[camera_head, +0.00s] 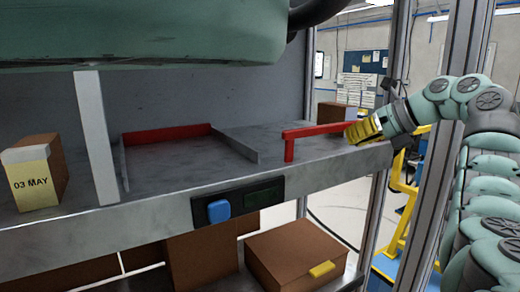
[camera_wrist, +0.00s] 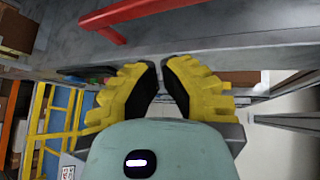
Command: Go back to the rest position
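My gripper (camera_head: 363,131) has yellow fingers and sits at the right end of the metal shelf, close beside the end of a red bar handle (camera_head: 322,130). The head view does not clearly show whether they touch. In the wrist view, my gripper (camera_wrist: 161,68) has its two black-padded fingers a little apart, with a narrow gap at the tips and nothing held between them. The red bar (camera_wrist: 135,14) lies beyond the fingertips, apart from them in that view.
The metal shelf (camera_head: 160,205) carries a brown box (camera_head: 50,165) with a "03 MAY" label and a red-backed tray area (camera_head: 165,135). A blue button (camera_head: 218,210) is on its front edge. Below is a brown carton (camera_head: 297,255). Metal posts (camera_head: 393,75) and a yellow frame (camera_head: 402,215) stand near my arm.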

